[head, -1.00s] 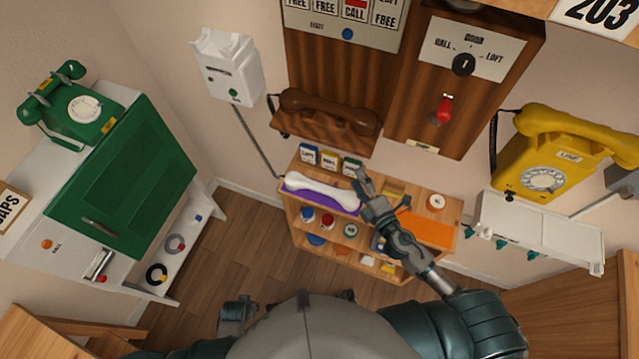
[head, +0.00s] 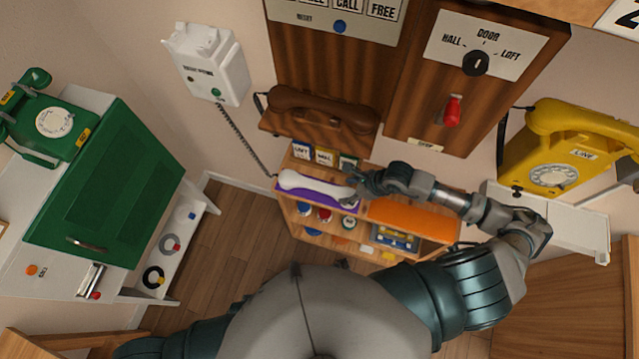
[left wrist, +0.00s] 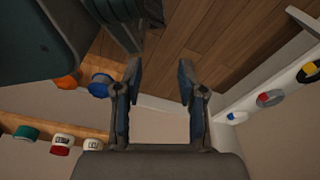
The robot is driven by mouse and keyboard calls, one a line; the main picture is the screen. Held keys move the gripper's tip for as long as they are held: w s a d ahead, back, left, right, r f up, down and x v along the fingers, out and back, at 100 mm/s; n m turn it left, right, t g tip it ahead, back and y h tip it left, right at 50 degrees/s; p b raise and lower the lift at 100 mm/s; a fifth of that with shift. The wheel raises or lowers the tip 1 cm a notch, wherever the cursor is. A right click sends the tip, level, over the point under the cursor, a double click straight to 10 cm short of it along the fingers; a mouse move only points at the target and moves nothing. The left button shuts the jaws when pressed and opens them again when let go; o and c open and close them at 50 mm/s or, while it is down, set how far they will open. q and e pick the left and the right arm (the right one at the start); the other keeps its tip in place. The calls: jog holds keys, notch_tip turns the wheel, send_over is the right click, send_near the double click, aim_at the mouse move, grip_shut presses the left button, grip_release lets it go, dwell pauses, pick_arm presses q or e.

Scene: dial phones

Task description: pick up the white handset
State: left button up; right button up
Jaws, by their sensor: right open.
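The white handset (head: 312,184) lies on a purple pad (head: 290,197) on the upper left of the low wooden shelf unit, in the head view. A dark coiled cord runs from near its left end up to the white wall phone (head: 206,65). My right gripper (head: 350,188) is open at the handset's right end, its fingers about that end. I cannot tell whether they touch it. My left gripper (left wrist: 160,80) is open and empty in the left wrist view, pointing at the floor; it does not show in the head view.
Small labelled boxes (head: 325,156) stand behind the handset. An orange mat (head: 415,216) lies to its right on the shelf. A brown handset (head: 320,105) hangs above, a yellow phone (head: 560,160) is at right, and a green phone (head: 45,120) stands at left.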

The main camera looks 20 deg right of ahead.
aim_at(319, 185)
jog(key=w+a, duration=0.2)
jog(key=a, duration=0.1)
jog(key=w+a, duration=0.1)
jog(key=a, duration=0.1)
jog(key=shift+a, duration=0.2)
jog(key=shift+w+a+r, duration=0.1)
jog(key=shift+w+a, duration=0.15)
jog(key=shift+a, duration=0.2)
jog(key=shift+w+a+r, duration=0.1)
jog(key=shift+w+a, duration=0.15)
jog(key=shift+a, duration=0.2)
jog(key=x, duration=0.3)
jog(key=shift+w+d+f, duration=0.15)
jog(key=shift+d, duration=0.1)
jog(key=shift+f, duration=0.1)
jog(key=shift+a, duration=0.45)
jog(key=c, duration=1.1)
pick_arm(q)
jog(key=shift+s+a+f, duration=0.45)
jog(key=shift+s+f, duration=0.1)
jog(key=shift+s, duration=0.05)
pick_arm(e)
jog(key=shift+d, duration=0.1)
grip_shut()
pick_arm(q)
jog(key=shift+d, duration=0.1)
pick_arm(e)
jog(key=shift+d, duration=0.15)
